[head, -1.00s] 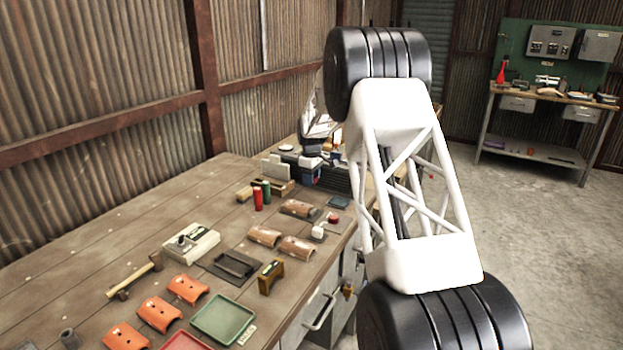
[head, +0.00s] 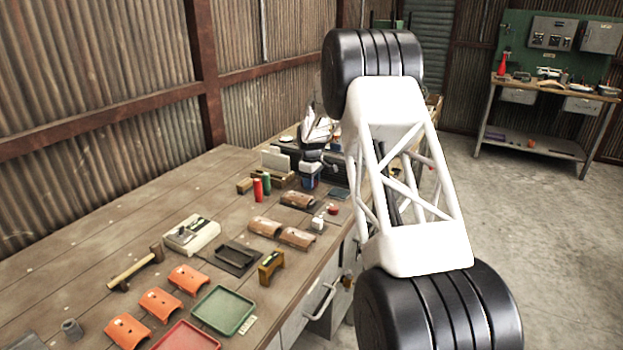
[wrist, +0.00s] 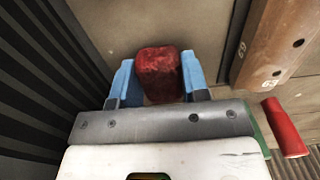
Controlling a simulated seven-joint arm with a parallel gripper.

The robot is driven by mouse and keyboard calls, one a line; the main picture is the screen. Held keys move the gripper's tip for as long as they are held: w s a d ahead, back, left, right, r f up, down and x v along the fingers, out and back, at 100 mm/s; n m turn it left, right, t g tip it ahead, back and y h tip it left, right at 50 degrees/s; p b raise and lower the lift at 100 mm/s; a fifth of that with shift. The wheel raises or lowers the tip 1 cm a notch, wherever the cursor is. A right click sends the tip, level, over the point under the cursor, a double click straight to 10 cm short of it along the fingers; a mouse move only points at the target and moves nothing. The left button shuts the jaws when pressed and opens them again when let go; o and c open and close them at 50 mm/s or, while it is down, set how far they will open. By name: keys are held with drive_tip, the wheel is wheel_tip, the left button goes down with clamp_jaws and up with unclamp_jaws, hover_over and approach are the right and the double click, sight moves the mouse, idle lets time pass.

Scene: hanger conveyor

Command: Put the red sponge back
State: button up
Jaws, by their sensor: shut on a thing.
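The red sponge (wrist: 158,72) shows in the wrist view as a dark red block with rounded edges. My gripper (wrist: 158,65) is shut on it, with one blue finger on each side. A tan surface lies beyond the sponge; I cannot tell whether the sponge touches it. In the head view my gripper (head: 310,170) is small, at the far end of the bench, past the red and green cylinders. The sponge is hard to make out there.
A dark ribbed surface (wrist: 35,95) is close on the left in the wrist view. A numbered wooden piece (wrist: 278,40) and a red cylinder (wrist: 284,126) are on the right.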

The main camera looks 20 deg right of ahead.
drive_tip(key=shift+f, duration=0.25)
drive_tip(key=o, duration=1)
drive_tip(key=shift+c, duration=0.2)
drive_tip(key=shift+r, duration=0.15)
drive_tip(key=shift+r, duration=3.8)
drive_tip(key=shift+s+r, duration=0.1)
